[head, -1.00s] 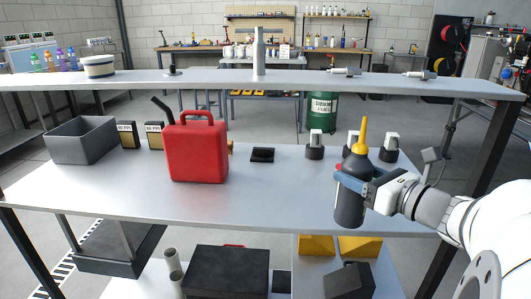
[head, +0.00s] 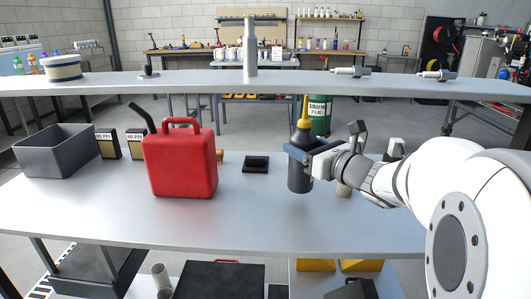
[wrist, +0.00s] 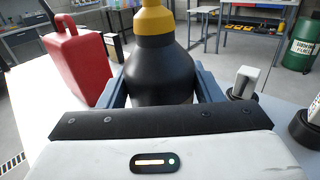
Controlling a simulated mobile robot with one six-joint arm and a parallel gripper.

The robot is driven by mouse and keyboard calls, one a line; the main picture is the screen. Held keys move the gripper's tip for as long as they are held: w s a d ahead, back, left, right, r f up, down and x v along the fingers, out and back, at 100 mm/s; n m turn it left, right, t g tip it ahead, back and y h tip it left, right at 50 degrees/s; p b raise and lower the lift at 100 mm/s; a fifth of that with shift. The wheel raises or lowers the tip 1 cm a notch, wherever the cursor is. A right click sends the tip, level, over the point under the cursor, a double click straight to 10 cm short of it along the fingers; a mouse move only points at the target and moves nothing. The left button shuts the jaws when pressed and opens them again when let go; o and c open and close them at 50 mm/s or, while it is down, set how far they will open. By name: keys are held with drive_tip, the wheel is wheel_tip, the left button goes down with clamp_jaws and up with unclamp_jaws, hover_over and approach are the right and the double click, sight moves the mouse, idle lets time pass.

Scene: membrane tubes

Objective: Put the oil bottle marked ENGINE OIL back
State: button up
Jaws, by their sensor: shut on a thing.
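The oil bottle (head: 300,177) is black with a yellow spout and stands upright in my gripper (head: 304,152) above the right part of the middle shelf. In the wrist view the bottle (wrist: 160,70) fills the space between my two blue-grey fingers (wrist: 160,92), which are shut on it. No ENGINE OIL marking is readable on the side I see. I cannot tell whether its base touches the shelf. A small black square holder (head: 256,164) lies on the shelf to the left of the bottle and looks empty.
A red canister (head: 180,165) stands left of the holder on the middle shelf (head: 240,222). Two labelled boxes (head: 107,145) and a grey bin (head: 52,158) are further left. The upper shelf (head: 300,83) runs above. The shelf front is clear. A cup-like device (wrist: 303,130) is right of my gripper.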

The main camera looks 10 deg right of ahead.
drive_tip(key=w+a+f+b, duration=0.2)
drive_tip(key=w+a+f, duration=0.1)
drive_tip(key=w, duration=0.2)
drive_tip(key=shift+f, duration=0.2)
drive_tip(key=shift+w+f, duration=0.1)
drive_tip(key=shift+f+b, duration=0.15)
drive_tip(key=shift+b, duration=0.15)
drive_tip(key=o, duration=1.3)
drive_tip(key=shift+o, duration=0.2)
